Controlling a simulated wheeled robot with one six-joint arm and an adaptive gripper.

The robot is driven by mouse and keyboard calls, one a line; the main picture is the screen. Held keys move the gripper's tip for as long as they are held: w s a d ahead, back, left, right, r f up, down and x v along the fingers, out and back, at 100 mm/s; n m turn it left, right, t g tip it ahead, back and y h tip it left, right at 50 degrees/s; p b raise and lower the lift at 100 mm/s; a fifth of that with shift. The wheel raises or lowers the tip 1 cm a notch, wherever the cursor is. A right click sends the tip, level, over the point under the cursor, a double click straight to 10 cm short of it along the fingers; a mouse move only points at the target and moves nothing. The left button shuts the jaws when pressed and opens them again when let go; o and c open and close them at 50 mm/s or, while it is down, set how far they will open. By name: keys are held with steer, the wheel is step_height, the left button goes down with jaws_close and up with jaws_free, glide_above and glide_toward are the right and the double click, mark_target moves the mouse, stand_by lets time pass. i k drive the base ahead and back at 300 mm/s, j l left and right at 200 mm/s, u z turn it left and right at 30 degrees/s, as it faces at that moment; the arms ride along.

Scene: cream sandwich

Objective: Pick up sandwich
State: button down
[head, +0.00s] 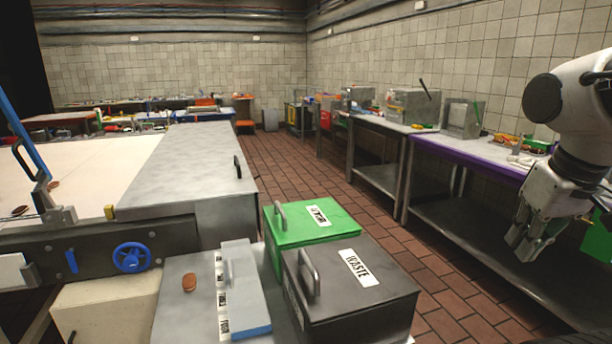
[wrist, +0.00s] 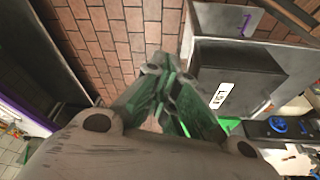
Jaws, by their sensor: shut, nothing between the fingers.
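A brown sandwich (head: 189,282) lies on the grey metal top at the lower left of the head view, left of the light grey block with labels. Two more brown sandwich-like pieces, one at the left edge (head: 20,210) and one near the blue bar (head: 53,185), lie on the pale conveyor. My gripper (head: 520,240) hangs at the right of the head view, well apart from the sandwich. In the wrist view my gripper (wrist: 158,75) is shut and empty, with the brick floor behind it. No sandwich is clearly visible in the wrist view.
A green bin (head: 300,240) and a dark bin marked WASTE (head: 385,300) stand right of the sandwich. The light grey labelled block (head: 245,290) is beside it. A steel bench with a purple edge (head: 470,152) runs along the right wall. The brick aisle (head: 310,165) is clear.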

mark_target(189, 280)
steer(key=u, duration=1.25)
steer(key=i+j+z, duration=0.2)
steer(key=j+z, duration=0.15)
steer(key=j, duration=0.3)
steer(key=i+j+z, duration=0.15)
steer(key=j+z, duration=0.15)
steer(key=j, duration=0.4)
steer(key=j+z, duration=0.35)
steer(key=j, duration=0.4)
steer(key=i, duration=0.05)
